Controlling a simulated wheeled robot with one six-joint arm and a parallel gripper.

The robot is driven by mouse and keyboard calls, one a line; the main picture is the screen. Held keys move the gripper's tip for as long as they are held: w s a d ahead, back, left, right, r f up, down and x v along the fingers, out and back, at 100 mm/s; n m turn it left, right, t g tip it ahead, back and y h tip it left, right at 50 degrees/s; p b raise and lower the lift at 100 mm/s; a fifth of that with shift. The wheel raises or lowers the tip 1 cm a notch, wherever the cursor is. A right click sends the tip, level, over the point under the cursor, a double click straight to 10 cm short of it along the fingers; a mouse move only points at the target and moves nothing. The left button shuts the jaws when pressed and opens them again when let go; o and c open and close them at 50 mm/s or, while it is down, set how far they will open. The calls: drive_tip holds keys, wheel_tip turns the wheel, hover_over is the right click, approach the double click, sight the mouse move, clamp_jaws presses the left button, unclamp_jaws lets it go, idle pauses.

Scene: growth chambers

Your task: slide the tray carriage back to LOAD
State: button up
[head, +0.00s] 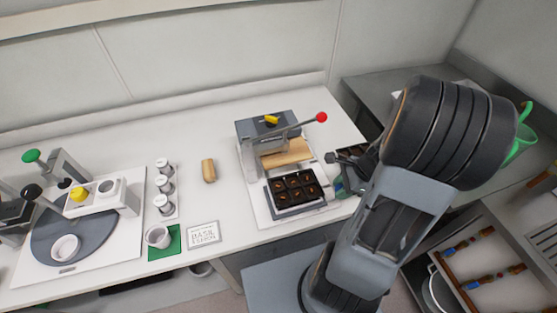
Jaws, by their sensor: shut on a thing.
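The tray carriage (297,209) sits on the white base of the press, in front of the press head. It bears a black seedling tray (292,187) with several dark, soil-filled cells. The press (264,128) stands behind it, with a wooden block (287,154) under its head and a lever ending in a red knob (321,117). My gripper (335,161) is at the right side of the carriage, low over the base, shut on what seems to be the carriage's side. The exact contact is small and partly hidden by my arm. No LOAD marking is readable.
A wooden piece (208,171), white capped jars (164,186), a basil label card (203,235) and a cup (158,237) on a green mat are to the left. A round dark plate (74,236) is further left. A green basket (522,142) is at right.

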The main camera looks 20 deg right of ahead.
drive_tip(key=o, duration=0.6)
drive_tip(key=shift+o, duration=0.2)
drive_tip(key=shift+r, duration=0.2)
wheel_tip(320, 180, up, 8)
drive_tip(key=p, duration=0.7)
drive_tip(key=shift+f+p, duration=0.1)
drive_tip(key=shift+p, duration=0.2)
drive_tip(key=shift+f, duration=0.1)
